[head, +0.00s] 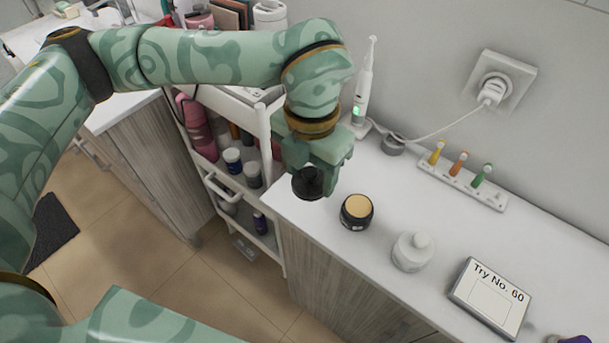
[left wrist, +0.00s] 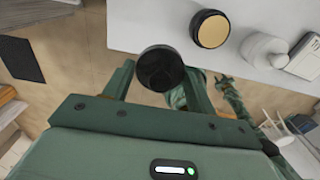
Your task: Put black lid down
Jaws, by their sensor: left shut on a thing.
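The round black lid (head: 308,182) is in my left gripper (head: 318,180), which is shut on it. In the head view it is held over the left front corner of the white counter. The left wrist view also shows the lid (left wrist: 160,68) at the fingertips of the left gripper (left wrist: 160,85). An open black jar (head: 356,212) with yellow-tan contents stands on the counter, just right of the lid and apart from it. The jar (left wrist: 210,29) also shows in the left wrist view.
A white lidded jar (head: 412,251) and a sign reading "Try No. 60" (head: 490,298) stand to the right on the counter (head: 370,280). An electric toothbrush (head: 364,85) and a rack with coloured brush heads (head: 462,180) are behind. A shelved cart (head: 245,190) stands left.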

